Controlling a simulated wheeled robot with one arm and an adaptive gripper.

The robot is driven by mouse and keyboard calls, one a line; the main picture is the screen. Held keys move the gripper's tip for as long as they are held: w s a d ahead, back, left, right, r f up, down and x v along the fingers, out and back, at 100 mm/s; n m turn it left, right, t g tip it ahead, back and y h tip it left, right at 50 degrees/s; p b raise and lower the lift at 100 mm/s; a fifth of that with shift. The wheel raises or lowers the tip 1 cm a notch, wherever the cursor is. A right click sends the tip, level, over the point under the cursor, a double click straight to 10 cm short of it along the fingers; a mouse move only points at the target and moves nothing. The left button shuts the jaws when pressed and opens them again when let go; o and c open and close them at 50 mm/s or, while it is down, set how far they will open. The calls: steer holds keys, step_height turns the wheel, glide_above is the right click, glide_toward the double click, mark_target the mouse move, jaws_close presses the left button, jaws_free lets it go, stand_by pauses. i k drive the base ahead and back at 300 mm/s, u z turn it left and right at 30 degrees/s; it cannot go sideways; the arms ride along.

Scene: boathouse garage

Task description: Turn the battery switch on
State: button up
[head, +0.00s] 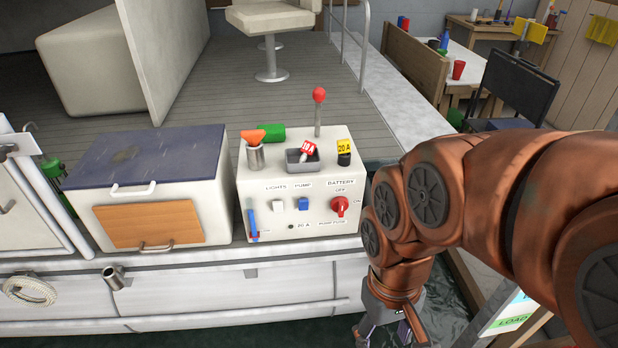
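The battery switch (340,206) is a round red knob on the right part of the white console's front face (290,222). BATTERY and OFF are printed above it, and ON is at its right. Its grip looks about upright, towards OFF, but it is small in view. My gripper (390,334) hangs below and to the right of the switch, apart from it, pointing down. Its fingers are partly cut off by the lower picture edge, so their opening is unclear. Nothing is seen held in it.
The console also has a white lights switch (278,207), a blue pump switch (303,204) and a blue lever (252,224). On top stand a red-knobbed lever (318,110), a tray (303,160) and a yellow-tagged fuse (344,151). A lidded locker (150,190) stands at left.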

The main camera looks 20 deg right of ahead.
mark_target(339, 203)
steer(key=k, duration=1.3)
steer(key=u, duration=0.35)
steer(key=i, duration=0.7)
steer(key=u, duration=0.65)
